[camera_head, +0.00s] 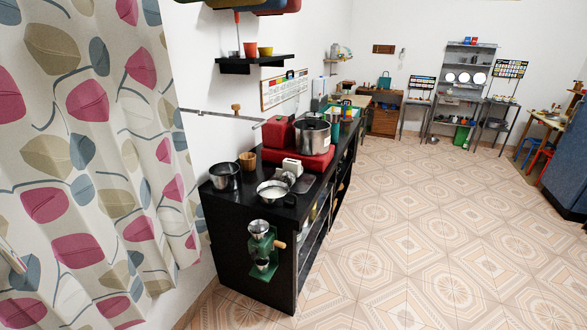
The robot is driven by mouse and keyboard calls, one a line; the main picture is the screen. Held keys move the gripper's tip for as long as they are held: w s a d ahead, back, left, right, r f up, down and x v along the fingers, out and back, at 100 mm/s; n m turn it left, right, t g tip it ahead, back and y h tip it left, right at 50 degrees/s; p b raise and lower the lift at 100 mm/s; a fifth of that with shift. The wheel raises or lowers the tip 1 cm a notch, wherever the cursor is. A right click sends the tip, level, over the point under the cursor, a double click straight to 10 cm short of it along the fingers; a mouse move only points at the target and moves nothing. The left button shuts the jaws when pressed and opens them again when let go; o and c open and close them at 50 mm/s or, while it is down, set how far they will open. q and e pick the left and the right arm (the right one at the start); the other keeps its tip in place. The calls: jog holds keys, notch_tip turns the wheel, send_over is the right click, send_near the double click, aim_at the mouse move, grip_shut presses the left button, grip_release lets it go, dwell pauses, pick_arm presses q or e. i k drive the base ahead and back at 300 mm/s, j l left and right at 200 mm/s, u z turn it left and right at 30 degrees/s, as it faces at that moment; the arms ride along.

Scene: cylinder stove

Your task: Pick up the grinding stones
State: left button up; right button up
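I cannot make out grinding stones for certain at this distance. A green hand grinder (263,248) with a metal top and wooden knob is on the near end face of a black counter (238,207). On the counter top are a dark metal bowl (224,177), a wooden cup (248,161) and a pan (272,193) with something pale in it. Small white and grey items (291,167) sit close behind the pan, too small to identify. Neither of my grippers shows in this view.
A red stove (301,160) with a large metal pot (312,136) stands further along the counter. A patterned curtain (90,150) fills the left side. The tiled floor (420,240) right of the counter is clear. Shelves and desks line the far wall.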

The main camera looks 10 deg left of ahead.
aim_at(292, 170)
jog(key=i, duration=2)
jog(key=z, duration=0.2)
jog(key=k+l, duration=0.3)
jog(key=l, duration=0.15)
jog(key=i+l, duration=0.1)
jog(key=i, duration=0.25)
